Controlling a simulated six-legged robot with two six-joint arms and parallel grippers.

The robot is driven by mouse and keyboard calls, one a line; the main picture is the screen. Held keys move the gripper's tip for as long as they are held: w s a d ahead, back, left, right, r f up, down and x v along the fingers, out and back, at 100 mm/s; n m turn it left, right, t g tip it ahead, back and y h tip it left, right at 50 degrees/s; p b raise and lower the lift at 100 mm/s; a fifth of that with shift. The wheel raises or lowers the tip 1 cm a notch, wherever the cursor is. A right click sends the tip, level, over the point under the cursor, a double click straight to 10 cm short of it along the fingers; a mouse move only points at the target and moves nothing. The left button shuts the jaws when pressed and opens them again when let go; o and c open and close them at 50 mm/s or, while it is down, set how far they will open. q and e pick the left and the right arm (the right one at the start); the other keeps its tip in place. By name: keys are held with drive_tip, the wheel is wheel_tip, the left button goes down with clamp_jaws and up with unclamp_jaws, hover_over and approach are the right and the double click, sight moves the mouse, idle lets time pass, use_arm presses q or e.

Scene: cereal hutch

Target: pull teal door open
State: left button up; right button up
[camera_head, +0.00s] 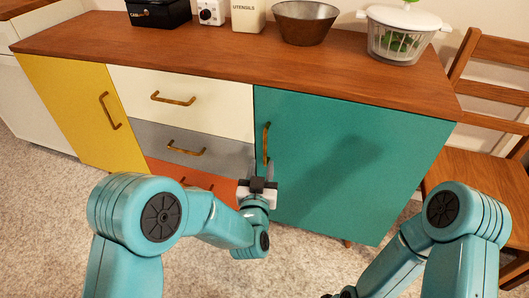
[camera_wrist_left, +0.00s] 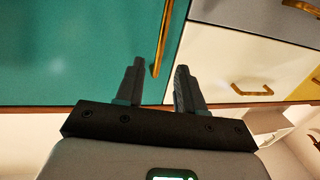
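The teal door (camera_head: 340,150) is the right-hand front of the cabinet and looks closed. Its brass vertical handle (camera_head: 266,141) is near the door's left edge. My left gripper (camera_head: 258,180) is in front of the cabinet at the handle's lower end. In the left wrist view my left gripper (camera_wrist_left: 160,68) is open, with one finger on each side of the line of the brass handle (camera_wrist_left: 163,40). The fingers are apart and not shut on it; how deep the handle sits between them is unclear. The teal door (camera_wrist_left: 70,50) fills that view's left side.
White, grey and orange drawers with brass pulls (camera_head: 186,150) adjoin the door on the left, then a yellow door (camera_head: 75,110). A wooden chair (camera_head: 480,165) stands close on the right. A bowl (camera_head: 304,24) and salad spinner (camera_head: 400,38) stand on top. Carpet lies in front.

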sight(265, 147)
use_arm(q)
drive_tip(key=w, duration=0.2)
drive_tip(key=w+b, duration=0.1)
drive_tip(key=w, duration=0.4)
drive_tip(key=shift+w+d, duration=0.25)
drive_tip(key=shift+d, duration=0.15)
clamp_jaws()
